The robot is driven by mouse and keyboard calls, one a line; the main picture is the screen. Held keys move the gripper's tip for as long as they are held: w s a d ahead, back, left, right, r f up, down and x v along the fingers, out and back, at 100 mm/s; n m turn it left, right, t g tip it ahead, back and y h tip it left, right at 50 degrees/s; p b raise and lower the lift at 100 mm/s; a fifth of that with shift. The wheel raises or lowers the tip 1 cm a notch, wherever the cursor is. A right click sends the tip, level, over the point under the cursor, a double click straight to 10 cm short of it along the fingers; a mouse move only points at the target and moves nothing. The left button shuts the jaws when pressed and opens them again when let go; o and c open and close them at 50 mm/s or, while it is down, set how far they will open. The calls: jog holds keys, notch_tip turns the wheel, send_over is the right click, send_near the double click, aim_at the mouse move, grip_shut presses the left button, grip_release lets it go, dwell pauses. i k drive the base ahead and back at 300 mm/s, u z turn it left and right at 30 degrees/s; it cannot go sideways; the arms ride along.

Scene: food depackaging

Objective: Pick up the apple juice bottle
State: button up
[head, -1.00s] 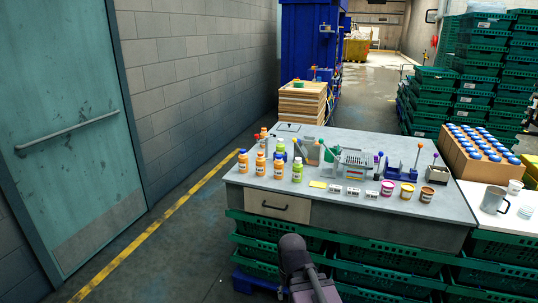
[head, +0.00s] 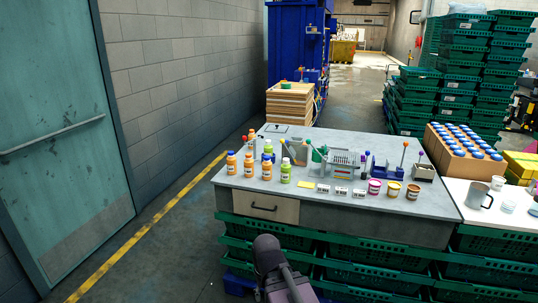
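Several small juice bottles stand upright at the left end of the grey worktable (head: 330,208). Some are orange, such as the orange bottle (head: 249,166), and some are green. My arm shows at the bottom edge, in front of the table and well short of the bottles. My gripper is not in view.
Cups (head: 393,188), small white labelled blocks (head: 341,190) and tools stand right of the bottles. Green crates (head: 380,272) are stacked under the table. A white side table (head: 470,208) with a grey mug (head: 478,194) adjoins at right. Free floor lies left, along the yellow line (head: 110,260).

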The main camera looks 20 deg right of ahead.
aim_at(268, 148)
jog(key=z, duration=0.05)
jog(key=i, duration=0.95)
jog(key=u, duration=0.05)
